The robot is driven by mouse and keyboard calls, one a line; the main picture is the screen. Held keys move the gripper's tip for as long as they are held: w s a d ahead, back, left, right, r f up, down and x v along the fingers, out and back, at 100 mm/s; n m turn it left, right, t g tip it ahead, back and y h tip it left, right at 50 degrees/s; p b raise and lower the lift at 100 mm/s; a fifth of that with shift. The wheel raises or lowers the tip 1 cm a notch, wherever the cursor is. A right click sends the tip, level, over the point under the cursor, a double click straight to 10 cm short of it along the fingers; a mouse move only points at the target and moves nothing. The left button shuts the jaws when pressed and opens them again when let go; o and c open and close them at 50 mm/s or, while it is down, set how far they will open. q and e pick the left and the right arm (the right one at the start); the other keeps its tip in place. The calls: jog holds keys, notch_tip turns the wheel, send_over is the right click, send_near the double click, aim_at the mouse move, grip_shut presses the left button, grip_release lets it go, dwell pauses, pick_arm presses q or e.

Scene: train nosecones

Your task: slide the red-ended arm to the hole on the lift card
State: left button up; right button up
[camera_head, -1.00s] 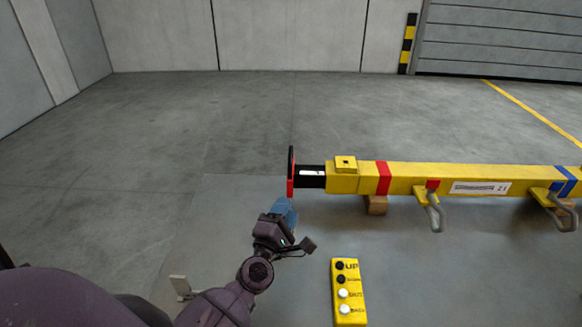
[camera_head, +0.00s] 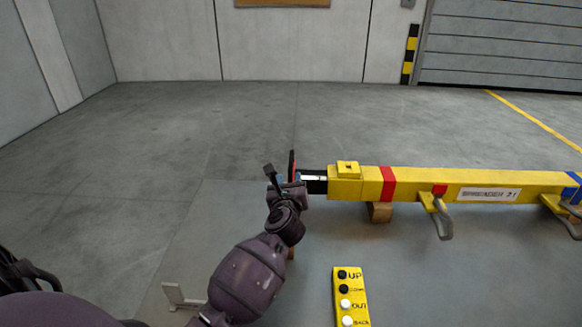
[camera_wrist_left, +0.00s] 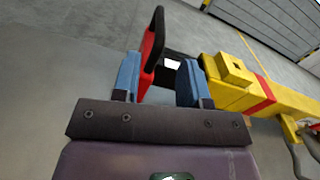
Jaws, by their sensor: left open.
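The yellow spreader beam (camera_head: 440,182) lies across the right side of the head view. A black sliding arm (camera_head: 315,181) sticks out of its left end and ends in a red and black plate (camera_head: 292,165). My left gripper (camera_head: 292,184) is at this end, partly hiding the plate. In the left wrist view its blue fingers (camera_wrist_left: 160,82) are open, with the red end plate (camera_wrist_left: 152,50) and part of the black arm between them. A yellow block with a dark hole (camera_head: 348,169) sits on the beam's left end. I see no lift card. My right gripper is not in view.
A yellow control box (camera_head: 350,297) with several buttons is at the front. A wooden block (camera_head: 380,212) is under the beam, and grey hooks (camera_head: 443,218) hang off its front. A light-coloured bracket (camera_head: 178,296) stands at front left. The floor beyond is clear.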

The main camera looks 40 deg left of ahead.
aim_at(290, 171)
pick_arm(q)
jog(key=x, duration=0.7)
jog(key=shift+w+a+b, duration=0.2)
jog(key=shift+w+b, duration=0.15)
jog(key=shift+b, duration=0.05)
grip_shut()
